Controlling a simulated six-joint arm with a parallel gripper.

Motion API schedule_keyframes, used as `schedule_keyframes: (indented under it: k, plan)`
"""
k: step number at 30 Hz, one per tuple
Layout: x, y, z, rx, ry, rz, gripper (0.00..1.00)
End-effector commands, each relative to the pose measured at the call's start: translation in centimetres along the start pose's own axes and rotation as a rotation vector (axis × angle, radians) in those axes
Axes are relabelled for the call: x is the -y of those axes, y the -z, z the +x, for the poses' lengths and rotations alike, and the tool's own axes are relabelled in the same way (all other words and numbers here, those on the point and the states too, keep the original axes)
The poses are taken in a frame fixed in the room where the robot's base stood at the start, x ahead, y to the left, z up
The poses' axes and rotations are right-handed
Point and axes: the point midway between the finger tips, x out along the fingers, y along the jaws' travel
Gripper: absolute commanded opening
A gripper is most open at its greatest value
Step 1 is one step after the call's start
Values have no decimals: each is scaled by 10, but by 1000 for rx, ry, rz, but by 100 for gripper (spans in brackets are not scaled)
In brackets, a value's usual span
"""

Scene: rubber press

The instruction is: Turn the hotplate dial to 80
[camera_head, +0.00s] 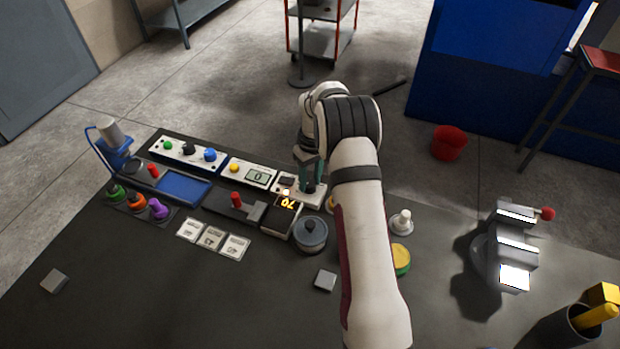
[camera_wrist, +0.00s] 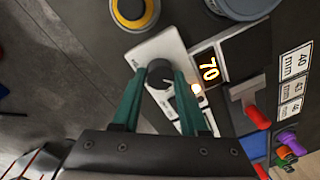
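The hotplate's white control panel (camera_wrist: 150,50) carries a round black dial (camera_wrist: 160,73), seen from above in the wrist view. My gripper (camera_wrist: 161,76) points down at it, with one green finger on each side, close against the dial's edges. It looks shut on the dial. In the head view my gripper (camera_head: 311,178) is over the panel (camera_head: 312,197), and the dial is partly hidden by the fingers. The hotplate's display (camera_wrist: 209,70) glows orange and reads 70. A small lamp (camera_wrist: 197,88) beside it is lit.
A grey lidded pot (camera_head: 310,235) stands just in front of the hotplate. White cards (camera_head: 212,238) lie in front. The table's front is mostly clear.

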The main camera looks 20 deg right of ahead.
Motion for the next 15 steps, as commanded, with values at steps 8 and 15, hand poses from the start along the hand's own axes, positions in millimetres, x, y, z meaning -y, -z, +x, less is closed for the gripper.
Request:
schedule_keyframes:
  k: [8, 15]
  plan:
    - [0, 0, 0, 0, 0, 0, 0]
    - [0, 0, 0, -2, 0, 32, 0]
